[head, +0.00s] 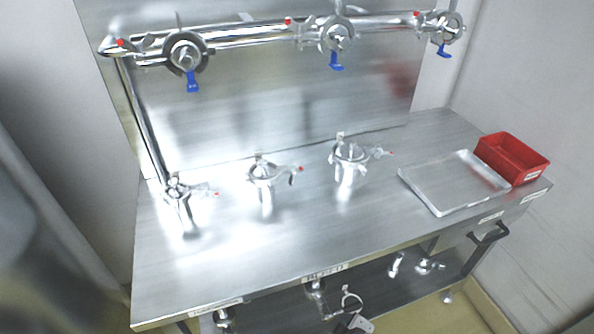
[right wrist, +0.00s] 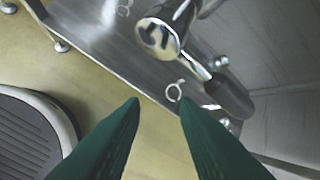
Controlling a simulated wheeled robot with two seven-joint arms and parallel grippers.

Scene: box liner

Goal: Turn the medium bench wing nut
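Three steel clamp fittings stand in a row on the bench top in the head view: a left one (head: 180,195), a middle one (head: 263,174) and a right one (head: 349,156). My left gripper is not in view.
The steel bench (head: 300,235) is clear in front of the fittings. A metal tray (head: 432,200) and a red bin (head: 512,158) sit at its right end. A pipe with blue-handled valves (head: 260,35) runs behind. Loose fittings lie on a lower shelf (head: 270,310).

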